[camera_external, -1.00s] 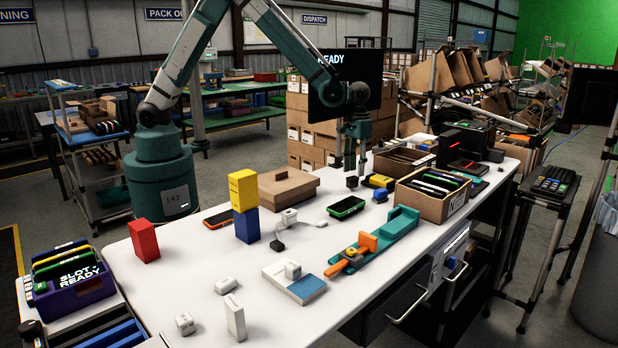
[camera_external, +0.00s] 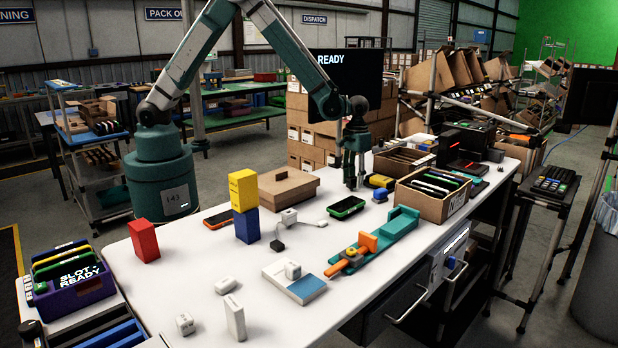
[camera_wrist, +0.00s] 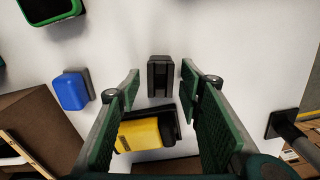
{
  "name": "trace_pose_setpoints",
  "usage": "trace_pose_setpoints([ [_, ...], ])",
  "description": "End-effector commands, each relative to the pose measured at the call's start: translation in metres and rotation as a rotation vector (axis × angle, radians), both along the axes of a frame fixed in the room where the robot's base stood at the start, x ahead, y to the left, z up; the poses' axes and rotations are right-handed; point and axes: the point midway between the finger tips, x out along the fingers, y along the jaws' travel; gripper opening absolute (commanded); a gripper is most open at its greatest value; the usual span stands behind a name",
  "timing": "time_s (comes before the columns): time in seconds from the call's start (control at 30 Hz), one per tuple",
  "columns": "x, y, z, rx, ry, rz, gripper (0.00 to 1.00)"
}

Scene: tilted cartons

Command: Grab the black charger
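A small black block, which looks like the black charger (camera_wrist: 160,75), stands on the white table in the wrist view. My gripper (camera_wrist: 161,80) is open, with its green-padded fingertips left and right of the block and visible gaps on both sides. I cannot tell whether the tips are down at its height. In the external view my gripper (camera_external: 355,184) points straight down at the far part of the table, and its fingers mostly hide the block.
A yellow and black device (camera_wrist: 140,135) lies close beside the block, also showing in the external view (camera_external: 379,181). A blue item (camera_wrist: 70,91) and a green-edged phone (camera_external: 346,207) are nearby. A carton of upright devices (camera_external: 425,205) stands to the right.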

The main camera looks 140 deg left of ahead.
Motion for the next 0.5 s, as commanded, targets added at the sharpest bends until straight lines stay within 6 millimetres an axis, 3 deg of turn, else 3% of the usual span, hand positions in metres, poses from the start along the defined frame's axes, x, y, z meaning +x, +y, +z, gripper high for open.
trace_pose_setpoints([
  [0.47, 0.0000, -0.0001, 0.0004, 0.000, 0.000, 0.000, 0.37],
  [0.5, 0.0000, -0.0001, 0.0004, 0.000, 0.000, 0.000, 0.31],
])
